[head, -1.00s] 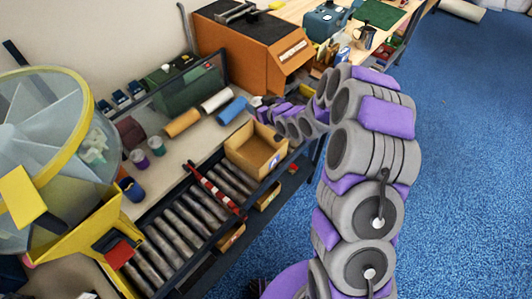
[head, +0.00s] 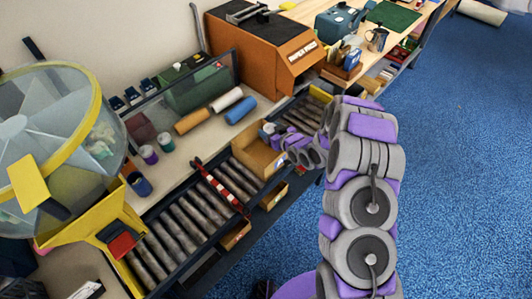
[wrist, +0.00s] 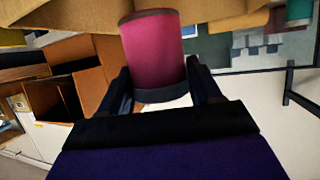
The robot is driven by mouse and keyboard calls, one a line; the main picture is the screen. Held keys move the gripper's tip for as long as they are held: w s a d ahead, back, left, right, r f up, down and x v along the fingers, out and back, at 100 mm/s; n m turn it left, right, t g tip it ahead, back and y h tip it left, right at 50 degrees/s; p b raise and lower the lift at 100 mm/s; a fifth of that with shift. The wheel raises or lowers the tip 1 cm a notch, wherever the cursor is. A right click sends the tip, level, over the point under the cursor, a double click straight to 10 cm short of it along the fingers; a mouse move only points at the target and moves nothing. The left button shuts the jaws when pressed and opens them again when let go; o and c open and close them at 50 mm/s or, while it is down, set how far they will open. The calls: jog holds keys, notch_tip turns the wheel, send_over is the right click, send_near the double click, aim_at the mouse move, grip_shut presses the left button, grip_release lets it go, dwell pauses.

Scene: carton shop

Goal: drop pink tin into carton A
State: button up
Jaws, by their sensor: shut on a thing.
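The pink tin (wrist: 155,50) is a pink cylinder with dark rims in the wrist view. My gripper (wrist: 160,88) is shut on it, one dark finger on each side. In the head view my gripper (head: 268,131) is at the back right of an open brown carton (head: 253,158), close to its rim; I cannot tell whether it is over the opening. The tin is not clear there. The carton stands at the far part of the roller conveyor. I cannot read a letter on it.
A red-and-white striped bar (head: 219,187) crosses the rollers (head: 180,225) before the carton. An orange machine (head: 265,50) stands behind. Several coloured rolls (head: 226,100) lie on the bench at left. A yellow-rimmed drum (head: 60,130) is at far left. Blue floor (head: 450,170) is open at right.

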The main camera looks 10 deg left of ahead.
jog(key=f, duration=0.1)
jog(key=a+f, duration=0.1)
jog(key=shift+a+f+b, duration=0.15)
jog(key=shift+f+b, duration=0.15)
jog(key=shift+f, duration=0.1)
jog(key=shift+a+f, duration=0.1)
jog(key=shift+a, duration=0.5)
jog(key=o, duration=0.7)
jog(key=shift+d, duration=0.25)
jog(key=o, duration=0.5)
jog(key=shift+d, duration=0.8)
jog(key=shift+s+a, duration=0.1)
jog(key=shift+a, duration=0.6)
jog(key=p+v, duration=0.2)
jog(key=v, duration=1.6)
jog(key=shift+w+d, duration=0.4)
jog(key=shift+a, duration=0.25)
